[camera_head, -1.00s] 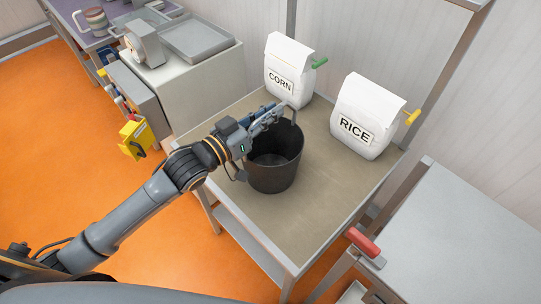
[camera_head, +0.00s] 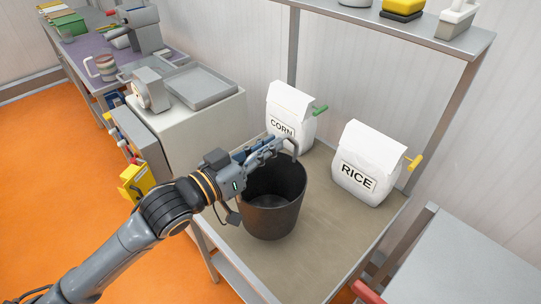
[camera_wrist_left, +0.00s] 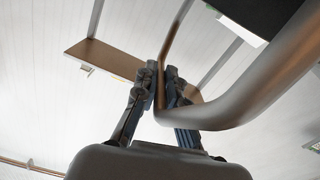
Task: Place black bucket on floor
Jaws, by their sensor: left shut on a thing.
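The black bucket (camera_head: 270,212) is upright over the near-left part of the tan tabletop (camera_head: 335,225). It appears raised a little, but any gap beneath it is hard to see. My right gripper is not in view. The orange floor (camera_head: 60,180) shows at the left.
A CORN bag (camera_head: 290,112) and a RICE bag (camera_head: 368,165) stand at the back of the table. A white cabinet (camera_head: 215,120) with a grey tray (camera_head: 198,88) is to the left. A grey table (camera_head: 465,265) is at the right. The floor at left is clear.

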